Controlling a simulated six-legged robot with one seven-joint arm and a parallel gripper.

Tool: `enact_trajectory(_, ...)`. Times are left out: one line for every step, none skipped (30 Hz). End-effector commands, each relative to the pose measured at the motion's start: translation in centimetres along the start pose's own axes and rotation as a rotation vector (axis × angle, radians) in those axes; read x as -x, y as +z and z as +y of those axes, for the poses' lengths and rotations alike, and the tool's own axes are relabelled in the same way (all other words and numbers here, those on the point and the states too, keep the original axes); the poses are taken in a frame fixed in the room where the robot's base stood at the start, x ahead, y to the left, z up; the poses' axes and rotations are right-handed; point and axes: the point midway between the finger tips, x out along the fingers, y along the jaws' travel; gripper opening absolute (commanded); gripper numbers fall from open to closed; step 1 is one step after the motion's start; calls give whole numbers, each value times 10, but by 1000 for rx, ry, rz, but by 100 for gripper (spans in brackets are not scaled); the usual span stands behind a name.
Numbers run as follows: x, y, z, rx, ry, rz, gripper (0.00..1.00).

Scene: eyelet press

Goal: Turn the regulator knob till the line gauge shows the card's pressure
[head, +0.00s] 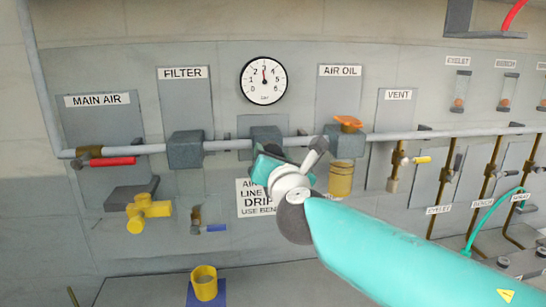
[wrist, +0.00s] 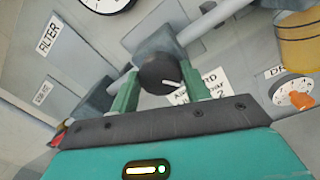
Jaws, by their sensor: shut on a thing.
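The regulator (head: 265,134) is a dark block on the grey pipe below the gauge. Its round black knob (wrist: 158,72) has a white mark, pointing lower right in the wrist view. My gripper (wrist: 156,88) is shut on the knob, one green finger on each side. In the head view my gripper (head: 266,168) covers the knob. The line gauge (head: 263,80) has a white dial from 0 to 6, and its needle points about straight up, near 3. A white card (wrist: 208,86) shows behind the right finger, partly hidden; its pressure cannot be read fully.
The filter (head: 186,149) is to the left. The air oil unit (head: 346,145) with its orange top is close on the right. A yellow cup (head: 204,283) stands on the bench below.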

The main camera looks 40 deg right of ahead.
Motion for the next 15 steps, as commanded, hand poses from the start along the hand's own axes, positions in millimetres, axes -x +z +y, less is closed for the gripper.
enact_trajectory(0,0,0,-46,-1,-2,24)
enact_trajectory(0,0,-1,-74,-1,-3,24)
enact_trajectory(0,-1,0,-112,-1,-5,24)
enact_trajectory(0,-1,0,-140,-1,-6,24)
enact_trajectory(-1,-1,0,-168,-1,-8,24)
enact_trajectory(-1,-1,0,-206,-2,-10,24)
enact_trajectory(-1,-1,0,-234,-3,-12,24)
enact_trajectory(-1,-1,0,-262,-3,-13,24)
enact_trajectory(-1,-2,0,-300,-3,-15,24)
enact_trajectory(-1,-2,0,-329,-3,-17,24)
enact_trajectory(-1,-1,-1,-358,-4,-19,24)
enact_trajectory(0,-1,-1,-396,-5,-21,24)
enact_trajectory(0,-2,-1,-425,-5,-23,24)
enact_trajectory(-1,-2,-1,-453,-5,-24,24)
enact_trajectory(-1,-2,-1,-491,-5,-26,24)
